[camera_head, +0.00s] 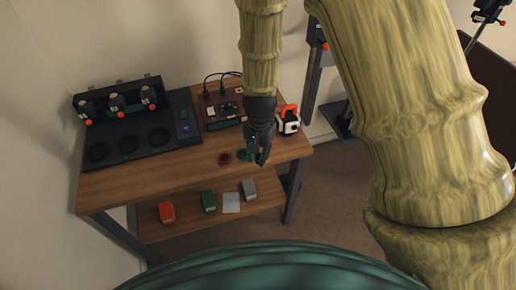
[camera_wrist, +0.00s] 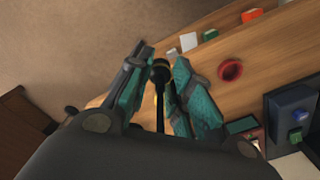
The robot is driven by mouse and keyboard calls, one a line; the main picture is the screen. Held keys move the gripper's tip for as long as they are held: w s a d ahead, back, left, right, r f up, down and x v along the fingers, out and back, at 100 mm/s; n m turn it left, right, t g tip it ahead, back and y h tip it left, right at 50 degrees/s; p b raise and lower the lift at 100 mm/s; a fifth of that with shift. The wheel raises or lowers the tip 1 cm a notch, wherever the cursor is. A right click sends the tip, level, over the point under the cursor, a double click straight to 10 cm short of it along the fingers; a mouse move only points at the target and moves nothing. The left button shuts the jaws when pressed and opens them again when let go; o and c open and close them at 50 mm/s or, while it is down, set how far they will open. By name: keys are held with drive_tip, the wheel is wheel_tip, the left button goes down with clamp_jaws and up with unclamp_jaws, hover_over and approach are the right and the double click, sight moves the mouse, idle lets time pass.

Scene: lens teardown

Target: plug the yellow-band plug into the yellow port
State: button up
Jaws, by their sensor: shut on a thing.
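My gripper (camera_head: 259,156) hangs over the front right part of the wooden table in the head view. In the wrist view my gripper (camera_wrist: 163,68) is shut on a black plug (camera_wrist: 160,72) with a dark cable or stem running back between the fingers. A hint of yellow shows beside the plug, but the band is not clear. The dark red port panel (camera_head: 211,120) stands at the back of the table, left of my gripper, with black cables looping above it. A small yellow patch (camera_head: 239,91), likely the yellow port, is at its upper right. The plug is apart from the panel.
An orange and white device (camera_head: 289,121) stands close on the right. A black station (camera_head: 125,140) fills the left. Coloured blocks lie on the lower shelf (camera_head: 180,228).

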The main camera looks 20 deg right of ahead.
drive_tip(key=shift+w+d+r+n+p, duration=0.1)
drive_tip(key=shift+w+d+n+p, duration=0.5)
drive_tip(key=shift+n, duration=0.85)
drive_tip(key=shift+w+d+r+n+p, duration=0.15)
drive_tip(key=shift+w+n+p, duration=0.15)
drive_tip(key=shift+n+p, duration=0.85)
drive_tip(key=shift+w+d+n+p, duration=0.35)
drive_tip(key=shift+w+n+p, duration=0.15)
drive_tip(key=shift+n, duration=1.2)
